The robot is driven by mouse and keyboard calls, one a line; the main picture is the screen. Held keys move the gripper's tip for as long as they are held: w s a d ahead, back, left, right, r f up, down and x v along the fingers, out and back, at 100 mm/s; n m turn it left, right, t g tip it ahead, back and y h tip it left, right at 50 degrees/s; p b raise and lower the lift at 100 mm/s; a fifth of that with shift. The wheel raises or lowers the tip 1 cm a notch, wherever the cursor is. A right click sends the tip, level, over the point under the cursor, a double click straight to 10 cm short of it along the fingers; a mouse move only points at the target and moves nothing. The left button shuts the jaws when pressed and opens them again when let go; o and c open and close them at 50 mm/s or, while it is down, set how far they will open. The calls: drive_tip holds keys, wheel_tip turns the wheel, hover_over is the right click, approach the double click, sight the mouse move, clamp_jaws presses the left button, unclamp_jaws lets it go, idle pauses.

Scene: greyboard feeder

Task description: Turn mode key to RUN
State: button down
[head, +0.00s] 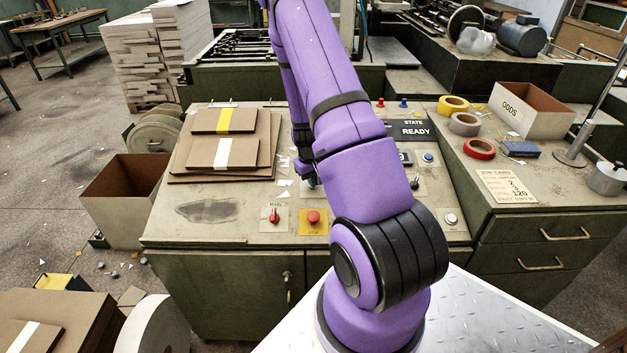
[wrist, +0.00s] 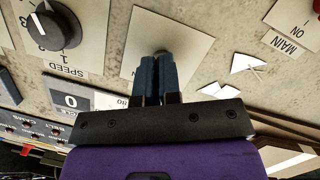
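My gripper (wrist: 160,58) has its two blue fingers close together, with only a narrow dark gap between them. In the wrist view the fingertips are over the middle of a pale plate (wrist: 132,40) on the console, with a dark shadow at the tips. The mode key itself is not visible; the fingers cover the plate's middle, and I cannot see whether anything is between them. In the head view my purple arm hides most of the gripper (head: 311,181), which reaches low over the console top (head: 240,255). No RUN marking is readable.
The black SPEED knob (wrist: 48,28) and the MAIN plate (wrist: 288,42) flank the fingers. A red switch (head: 273,215) and a red button on yellow (head: 313,217) are at the console's front. The display (head: 413,130) reads READY. Cardboard sheets (head: 205,155) lie left.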

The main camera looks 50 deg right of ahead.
idle(0.4)
drive_tip(key=m+y, duration=0.1)
drive_tip(key=m, duration=0.5)
drive_tip(key=shift+t, duration=0.4)
drive_tip(key=m+t, duration=0.1)
drive_tip(key=m, duration=0.4)
drive_tip(key=shift+w+m+y, duration=0.1)
drive_tip(key=shift+m+y, duration=0.2)
drive_tip(key=c, duration=1.3)
unclamp_jaws()
drive_tip(key=shift+r, duration=0.1)
wheel_tip(320, 180, up, 10)
drive_tip(key=s, duration=0.1)
drive_tip(key=shift+s+r, duration=0.15)
drive_tip(key=shift+r, duration=0.1)
